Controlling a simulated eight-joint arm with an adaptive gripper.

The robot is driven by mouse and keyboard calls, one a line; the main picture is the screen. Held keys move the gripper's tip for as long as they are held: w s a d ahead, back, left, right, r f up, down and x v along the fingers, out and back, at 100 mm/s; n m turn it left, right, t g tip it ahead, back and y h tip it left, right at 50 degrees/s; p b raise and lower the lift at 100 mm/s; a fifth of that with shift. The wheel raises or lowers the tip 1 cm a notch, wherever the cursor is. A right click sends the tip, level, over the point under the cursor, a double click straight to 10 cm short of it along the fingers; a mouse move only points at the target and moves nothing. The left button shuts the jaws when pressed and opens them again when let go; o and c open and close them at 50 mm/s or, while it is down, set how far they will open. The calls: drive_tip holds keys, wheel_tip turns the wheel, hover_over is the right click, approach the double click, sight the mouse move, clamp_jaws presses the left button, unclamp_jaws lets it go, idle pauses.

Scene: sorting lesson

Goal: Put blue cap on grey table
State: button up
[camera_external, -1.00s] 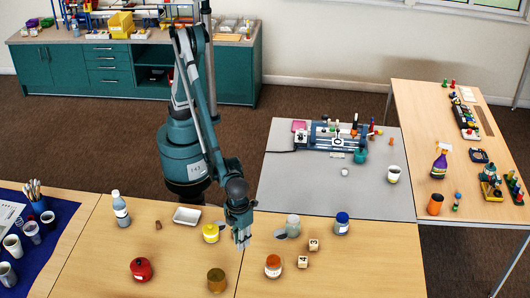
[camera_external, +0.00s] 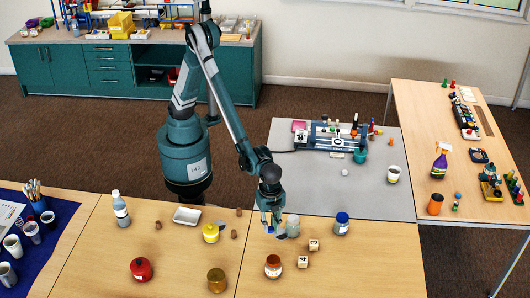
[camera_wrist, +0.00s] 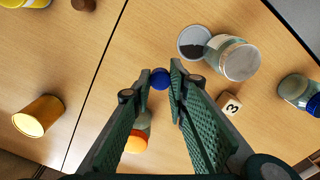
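The blue cap (camera_wrist: 160,79) shows as a small round blue piece between my fingertips in the wrist view. My gripper (camera_external: 270,230) is shut on it and holds it above the wooden table, beside a clear jar. Blue also shows at the gripper in the external view, but the cap's outline is hard to make out there. The grey table (camera_external: 300,190) is behind and to the right of my gripper, joined to the wooden one. Its edge shows at the upper right in the wrist view (camera_wrist: 301,22).
On the grey table are a blue-grey device (camera_external: 335,136), a teal pot (camera_external: 360,156) and a white cup (camera_external: 393,174). Its front left area is clear.

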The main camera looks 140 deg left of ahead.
drive_tip(key=shift+s+a+f+n, duration=0.1)
drive_tip(key=shift+s+a+n, duration=0.05)
drive_tip(key=shift+a+n, duration=1.4)
drive_tip(key=r, duration=0.1)
hover_over(218, 273)
drive_tip(key=shift+s+r, duration=0.1)
drive_tip(key=shift+r, duration=0.05)
drive_tip(key=shift+f+b, duration=0.5)
drive_tip(key=shift+f, duration=2.65)
drive_tip(key=shift+f+b, duration=0.4)
drive_tip(key=shift+f, duration=1.45)
drive_tip(key=shift+f, duration=0.15)
